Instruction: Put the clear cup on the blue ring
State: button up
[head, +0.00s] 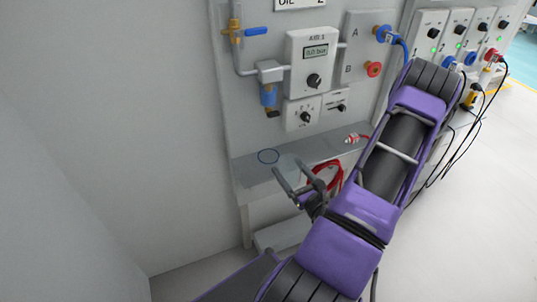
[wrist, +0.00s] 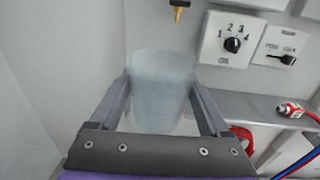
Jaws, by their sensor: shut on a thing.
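My gripper (head: 287,168) is shut on the clear cup (wrist: 161,88). In the wrist view the cup looks upright between the two fingers (wrist: 160,92). In the head view the cup is so faint against the grey that its outline is hard to tell. The blue ring (head: 268,156) is a thin outline on the grey shelf, just left of and beyond my fingertips. I cannot tell the height of the cup over the shelf. The ring does not show in the wrist view.
The shelf (head: 243,172) runs below a panel with a dial box (head: 311,62) and a blue filter bowl (head: 268,95) above the ring. A red-and-white connector (head: 356,138) and a coiled red hose (head: 328,174) are to the right. A wall stands left.

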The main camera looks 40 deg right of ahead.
jog(key=shift+s+d+m+h, duration=0.3)
jog(key=shift+s+d+h, duration=0.2)
jog(key=shift+s, duration=0.1)
jog(key=shift+d, duration=0.15)
send_over(264, 140)
jog(key=d+v, duration=0.1)
jog(key=v, duration=0.3)
jog(key=shift+a+h, duration=0.3)
jog(key=shift+a, duration=0.25)
notch_tip(264, 140, down, 2)
jog(key=shift+s+b, duration=0.15)
jog(key=shift+b, duration=0.25)
jog(key=shift+w+f+b, duration=0.2)
jog(key=shift+f+b, duration=0.3)
jog(key=shift+f, duration=2.05)
jog(key=shift+f, duration=0.1)
jog(key=o, duration=1.2)
jog(key=shift+c, duration=0.2)
